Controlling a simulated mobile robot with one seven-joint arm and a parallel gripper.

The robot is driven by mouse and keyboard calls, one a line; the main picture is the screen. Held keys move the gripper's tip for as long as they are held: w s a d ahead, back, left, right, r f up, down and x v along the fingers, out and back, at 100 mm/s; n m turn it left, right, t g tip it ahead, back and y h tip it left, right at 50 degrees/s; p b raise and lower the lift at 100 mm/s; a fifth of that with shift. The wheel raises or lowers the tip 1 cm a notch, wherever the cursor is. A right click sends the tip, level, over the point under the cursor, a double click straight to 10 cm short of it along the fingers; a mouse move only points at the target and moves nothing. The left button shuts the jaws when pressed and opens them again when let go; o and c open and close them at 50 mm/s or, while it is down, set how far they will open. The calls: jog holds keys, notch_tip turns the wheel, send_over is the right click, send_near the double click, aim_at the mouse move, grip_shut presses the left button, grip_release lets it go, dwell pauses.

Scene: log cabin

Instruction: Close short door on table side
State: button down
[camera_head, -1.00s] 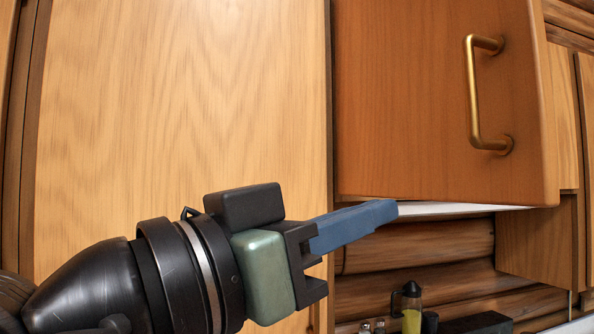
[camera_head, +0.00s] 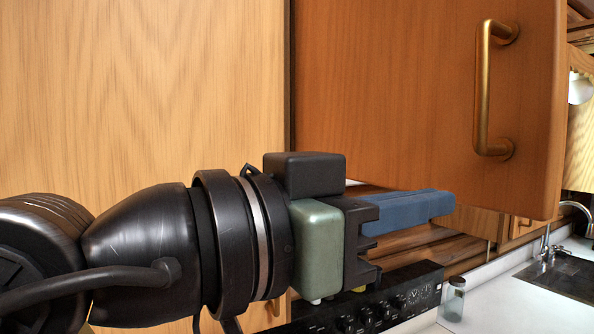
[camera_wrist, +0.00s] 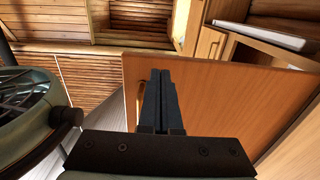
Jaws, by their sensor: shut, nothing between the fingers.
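The short door (camera_head: 400,90) is a reddish-brown wooden panel with a vertical brass handle (camera_head: 484,90) near its right edge. It hangs above the counter and appears to stand open. The door also shows in the wrist view (camera_wrist: 225,100), behind and to the right of my fingers. My gripper (camera_head: 450,203) has blue fingers that are shut with nothing between them. They point right, at the height of the door's lower edge, below and left of the handle. In the wrist view the fingertips (camera_wrist: 160,72) overlap the door panel; I cannot tell whether they touch it.
A tall light wooden panel (camera_head: 150,90) fills the left. A black stove control panel (camera_head: 375,300) with knobs lies below my gripper. A glass jar (camera_head: 455,299) stands on the white counter (camera_head: 500,305), with a sink (camera_head: 565,278) and faucet at the right.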

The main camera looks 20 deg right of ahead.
aim_at(467, 195)
jog(key=shift+w+d+p, duration=0.2)
jog(key=shift+d+p, duration=0.5)
jog(key=shift+d, duration=1.05)
